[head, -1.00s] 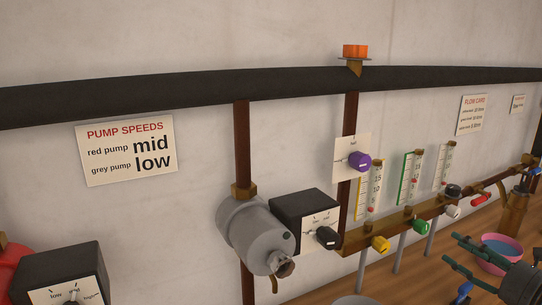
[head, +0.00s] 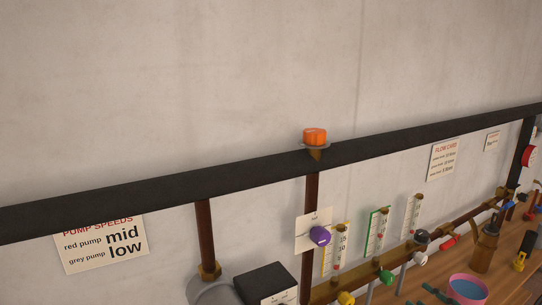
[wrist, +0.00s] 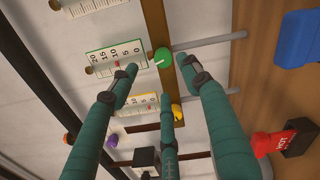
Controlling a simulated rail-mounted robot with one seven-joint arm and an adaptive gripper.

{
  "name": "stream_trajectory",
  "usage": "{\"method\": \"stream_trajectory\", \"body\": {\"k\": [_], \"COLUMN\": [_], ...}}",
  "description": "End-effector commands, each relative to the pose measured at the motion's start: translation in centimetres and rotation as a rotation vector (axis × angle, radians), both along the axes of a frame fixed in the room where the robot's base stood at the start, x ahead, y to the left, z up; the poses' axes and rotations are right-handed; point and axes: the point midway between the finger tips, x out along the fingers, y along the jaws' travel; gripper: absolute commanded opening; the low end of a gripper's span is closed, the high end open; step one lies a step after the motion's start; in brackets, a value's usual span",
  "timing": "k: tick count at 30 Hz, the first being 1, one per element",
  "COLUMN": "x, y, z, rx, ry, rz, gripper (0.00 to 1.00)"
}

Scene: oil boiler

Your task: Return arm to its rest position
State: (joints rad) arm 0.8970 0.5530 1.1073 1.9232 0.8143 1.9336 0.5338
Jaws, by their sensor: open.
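My gripper (wrist: 158,74) has three green fingers, spread apart and empty in the wrist view. Their tips are near the green knob (wrist: 162,57) and the green-edged gauge (wrist: 115,62); I cannot tell whether they touch anything. In the head view only bits of the green fingers (head: 432,291) show at the bottom edge, left of the pink bowl (head: 467,288). The rest of the arm is out of view there.
A brass pipe with knobs, including a green knob (head: 386,277) and yellow knob (head: 346,298), runs along the wall below the gauges. A purple knob (head: 320,235), brown jug (head: 485,246) and black pipe (head: 150,191) are near. The upper wall is bare.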

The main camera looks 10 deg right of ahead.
Motion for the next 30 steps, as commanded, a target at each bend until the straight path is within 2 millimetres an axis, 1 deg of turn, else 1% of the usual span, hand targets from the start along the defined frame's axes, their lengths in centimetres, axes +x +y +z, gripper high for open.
{"method": "stream_trajectory", "body": {"k": [1, 6, 12, 15, 21, 30], "x": [1.6, 5.1, 8.5, 9.7, 10.9, 11.0], "y": [0.8, 1.7, 2.6, 2.9, 3.2, 3.2], "z": [-0.2, -0.3, -0.3, -0.3, -0.3, -0.3], "rx": [-0.002, -0.005, -0.006, -0.006, -0.006, -0.008], "ry": [0.000, 0.000, 0.000, 0.000, 0.001, 0.000], "rz": [0.015, 0.015, 0.013, 0.013, 0.012, 0.012], "gripper": [0.47, 0.47, 0.47, 0.47, 0.47, 0.47]}}
